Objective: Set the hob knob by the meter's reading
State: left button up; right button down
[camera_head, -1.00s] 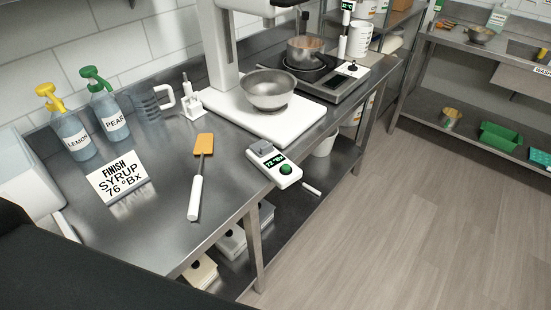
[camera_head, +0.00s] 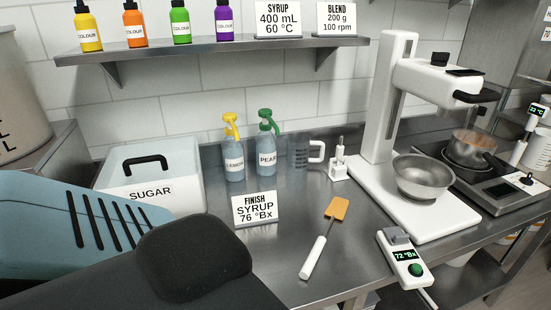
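The meter (camera_head: 406,256), a small white refractometer with a green button, lies at the bench's front edge and reads 72 °Bx. The hob (camera_head: 495,190) stands at the far right, with a dark knob (camera_head: 527,180) on its front panel. A copper pan (camera_head: 470,143) of syrup sits on the hob. A thermometer display (camera_head: 537,109) beside it seems to read 112 °C, though it is small. The sign (camera_head: 254,208) says "Finish syrup 76 °Bx". My arm fills the lower left; neither gripper shows.
A stand mixer (camera_head: 385,110) with a steel bowl (camera_head: 424,176) stands between the meter and the hob. Colour bottles (camera_head: 180,24) line the shelf above.

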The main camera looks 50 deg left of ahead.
aim_at(527, 180)
jog(key=j+u, duration=0.2)
jog(key=u, duration=1.5)
jog(key=z, duration=1.5)
jog(key=i+l, duration=0.1)
jog(key=l, duration=0.25)
jog(key=i+l, duration=0.1)
jog(key=l, duration=0.2)
jog(key=i+l+z, duration=0.1)
jog(key=l, duration=0.25)
jog(key=i+l, duration=0.1)
jog(key=l, duration=0.25)
